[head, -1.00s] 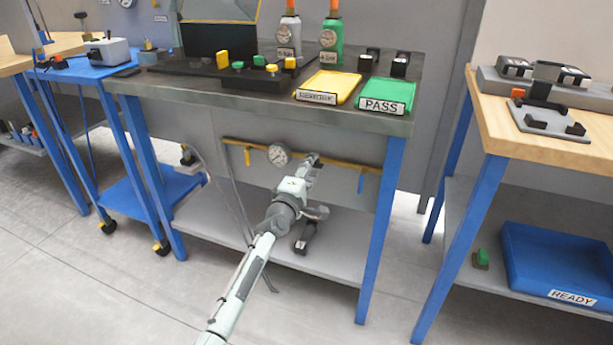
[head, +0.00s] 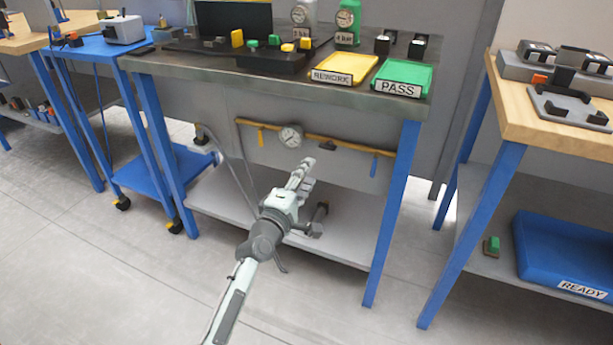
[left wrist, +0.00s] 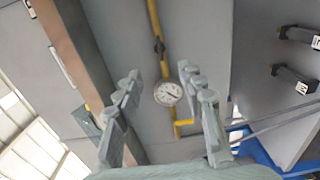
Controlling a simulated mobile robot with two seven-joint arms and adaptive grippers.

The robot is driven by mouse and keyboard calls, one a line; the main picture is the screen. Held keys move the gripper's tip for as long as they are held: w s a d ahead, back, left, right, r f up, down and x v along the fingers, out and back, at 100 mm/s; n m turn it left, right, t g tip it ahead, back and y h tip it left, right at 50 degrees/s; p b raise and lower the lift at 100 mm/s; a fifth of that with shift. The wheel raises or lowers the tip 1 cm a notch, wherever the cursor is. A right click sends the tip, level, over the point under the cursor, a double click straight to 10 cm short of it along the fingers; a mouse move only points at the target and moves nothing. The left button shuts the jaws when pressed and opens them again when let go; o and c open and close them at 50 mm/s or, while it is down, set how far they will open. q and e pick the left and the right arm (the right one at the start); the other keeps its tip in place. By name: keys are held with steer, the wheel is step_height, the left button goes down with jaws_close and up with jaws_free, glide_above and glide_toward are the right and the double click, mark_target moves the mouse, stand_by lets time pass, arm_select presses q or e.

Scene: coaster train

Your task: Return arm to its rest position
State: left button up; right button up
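My left gripper (head: 303,178) is in front of the steel workbench (head: 390,105), below its top and above its lower shelf (head: 345,235). In the left wrist view its two fingers (left wrist: 165,100) stand wide apart with nothing between them. Beyond the fingers are a round gauge (left wrist: 168,93) and a yellow pipe (left wrist: 153,20) on the bench's back panel. The same gauge (head: 291,137) shows in the head view just above the gripper. My right gripper is in neither view.
On the bench are a yellow REWORK tray (head: 346,67) and a green PASS tray (head: 404,75). A wooden table (head: 520,115) stands at the right, with a blue READY bin (head: 560,255) below. A blue cart (head: 165,170) stands left. The floor in front is clear.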

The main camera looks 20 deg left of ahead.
arm_select(q)
steer(key=s+d+f+m+g+h, duration=0.15)
steer(key=s+f+m+g, duration=0.25)
steer(key=s+f+m, duration=0.45)
steer(key=s+d+f+m+g, duration=0.2)
steer(key=s+f+m+g, duration=0.3)
steer(key=f, duration=0.6)
steer(key=s+a+f+m+g+y, duration=0.1)
steer(key=s+a+f+m+g, duration=0.1)
steer(key=s, duration=0.4)
steer(key=s+a+f+m+g+y, duration=0.1)
steer(key=s+a+f+m+g, duration=0.1)
steer(key=s+f, duration=0.2)
steer(key=s+a+f+m+g+y, duration=0.1)
steer(key=s+a+f+m+g, duration=0.1)
steer(key=s, duration=0.8)
step_height(320, 180, down, 2)
steer(key=shift+a, duration=0.5)
